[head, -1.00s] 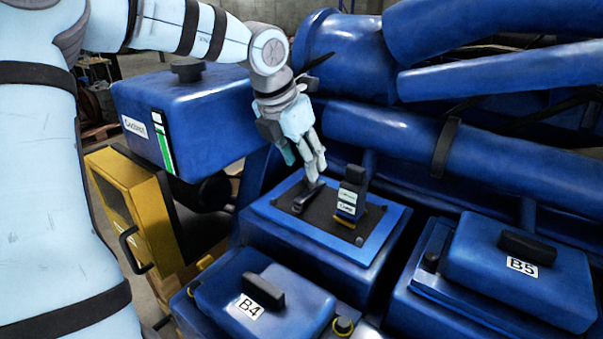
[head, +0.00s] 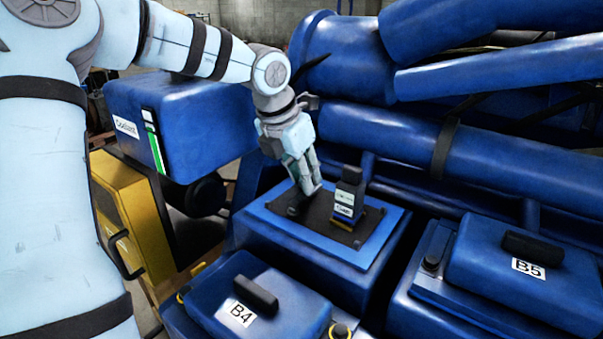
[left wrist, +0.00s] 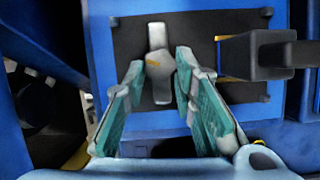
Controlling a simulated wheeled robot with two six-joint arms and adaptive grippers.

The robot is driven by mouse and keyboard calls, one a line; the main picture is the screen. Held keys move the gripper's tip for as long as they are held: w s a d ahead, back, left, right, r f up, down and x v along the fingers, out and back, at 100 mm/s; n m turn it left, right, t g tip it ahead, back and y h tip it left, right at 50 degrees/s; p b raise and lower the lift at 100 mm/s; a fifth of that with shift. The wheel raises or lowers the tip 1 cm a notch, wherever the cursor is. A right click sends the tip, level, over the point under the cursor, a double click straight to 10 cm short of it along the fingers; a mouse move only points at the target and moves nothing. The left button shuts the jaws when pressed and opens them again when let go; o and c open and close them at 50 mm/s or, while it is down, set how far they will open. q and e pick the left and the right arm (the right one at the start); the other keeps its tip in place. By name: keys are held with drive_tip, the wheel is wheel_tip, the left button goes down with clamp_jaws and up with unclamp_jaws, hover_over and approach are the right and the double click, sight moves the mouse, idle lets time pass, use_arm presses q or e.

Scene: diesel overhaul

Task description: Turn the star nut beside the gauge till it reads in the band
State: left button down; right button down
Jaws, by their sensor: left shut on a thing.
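The star nut (left wrist: 160,62) is a grey hub with long arms and a small yellow mark, on a dark plate. My left gripper (left wrist: 160,72) points down at it, shut on it with one finger on each side. In the head view, my left gripper (head: 309,188) largely hides the nut. The gauge (head: 347,196) is a dark upright block with pale labels and a yellow band near its foot, just right of the nut. In the left wrist view, the gauge (left wrist: 258,55) is seen from above, so its reading cannot be told. My right gripper is not in view.
The dark plate (head: 325,226) sits on a blue block. Blue covers marked B4 (head: 262,309) and B5 (head: 500,253) stand in front and at right. Thick blue pipes (head: 400,150) run behind. A blue coolant box (head: 190,120) and yellow cabinet (head: 135,215) stand left.

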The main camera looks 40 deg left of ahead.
use_arm(q)
drive_tip(key=shift+a+r+m+h+p, duration=0.2)
drive_tip(key=shift+m+h+p, duration=0.3)
drive_tip(key=shift+m+p, duration=1.1)
drive_tip(key=shift+m, duration=0.1)
drive_tip(key=shift+w+a+f+m+h, duration=0.1)
drive_tip(key=shift+a+f+m+h, duration=0.05)
drive_tip(key=shift+m+h, duration=0.45)
drive_tip(key=shift+m+g+p, duration=0.3)
drive_tip(key=shift+m, duration=0.5)
drive_tip(key=shift+f, duration=0.1)
